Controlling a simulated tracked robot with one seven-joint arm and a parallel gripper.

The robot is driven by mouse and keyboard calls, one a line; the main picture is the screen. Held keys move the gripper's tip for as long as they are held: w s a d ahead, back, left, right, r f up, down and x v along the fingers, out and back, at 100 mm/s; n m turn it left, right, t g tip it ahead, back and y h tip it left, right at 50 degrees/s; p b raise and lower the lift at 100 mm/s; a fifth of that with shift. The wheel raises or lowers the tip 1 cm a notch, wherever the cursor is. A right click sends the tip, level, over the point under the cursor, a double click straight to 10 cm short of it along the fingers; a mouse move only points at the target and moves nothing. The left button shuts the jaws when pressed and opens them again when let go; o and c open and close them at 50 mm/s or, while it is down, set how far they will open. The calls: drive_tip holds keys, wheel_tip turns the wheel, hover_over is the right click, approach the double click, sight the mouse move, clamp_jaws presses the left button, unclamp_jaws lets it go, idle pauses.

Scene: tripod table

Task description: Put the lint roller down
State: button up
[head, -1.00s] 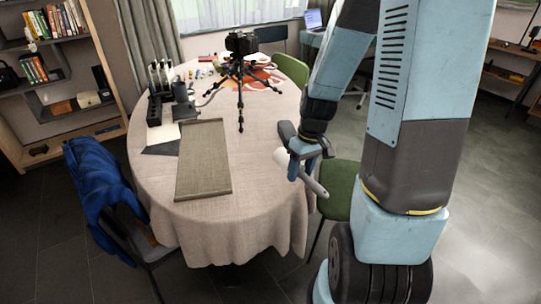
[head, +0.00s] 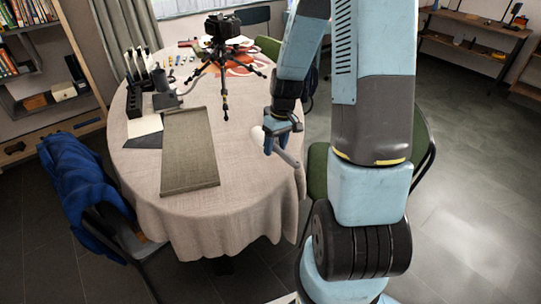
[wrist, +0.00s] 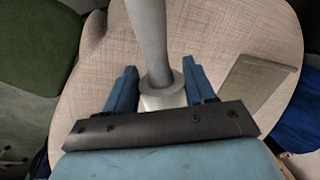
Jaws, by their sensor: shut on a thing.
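My gripper (head: 279,138) is shut on the lint roller (head: 289,157). It holds the roller at the right edge of the round table (head: 240,205), seemingly above the cloth; the exact height is hard to tell. The grey handle slants down to the right, and the pale roller head shows left of the gripper. In the wrist view, my gripper's blue fingers (wrist: 161,88) stand on both sides of the lint roller (wrist: 150,40), with its handle running to the top of the picture. The tablecloth lies behind it.
A grey-brown mat (head: 190,165) lies left on the table. A camera on a black tripod (head: 222,65) stands at the back, with a black organiser (head: 140,97) at the left. Bare cloth lies between mat and gripper. Chairs stand around, one with a blue jacket (head: 80,180).

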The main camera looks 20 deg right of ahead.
hover_over(270, 163)
drive_tip(key=f, duration=0.4)
drive_tip(key=shift+s+d+f, duration=0.1)
drive_tip(key=shift+d+f, duration=0.25)
drive_tip(key=shift+f, duration=1.7)
drive_tip(key=o, duration=1.4)
drive_tip(key=shift+r, duration=0.1)
wheel_tip(270, 163, up, 12)
drive_tip(key=d, duration=0.2)
drive_tip(key=s+a+r+m+t+h, duration=0.15)
drive_tip(key=s+r, duration=0.25)
drive_tip(key=r, duration=0.5)
drive_tip(key=s+a+r+t, duration=0.15)
drive_tip(key=s+r, duration=0.25)
drive_tip(key=r, duration=0.5)
drive_tip(key=s+r+m+t, duration=0.1)
drive_tip(key=s+r, duration=0.3)
drive_tip(key=s, duration=0.3)
drive_tip(key=s+a+r+m+t, duration=0.1)
drive_tip(key=s+r+t, duration=0.1)
drive_tip(key=s+r, duration=0.3)
drive_tip(key=s, duration=0.3)
drive_tip(key=shift+r, duration=0.25)
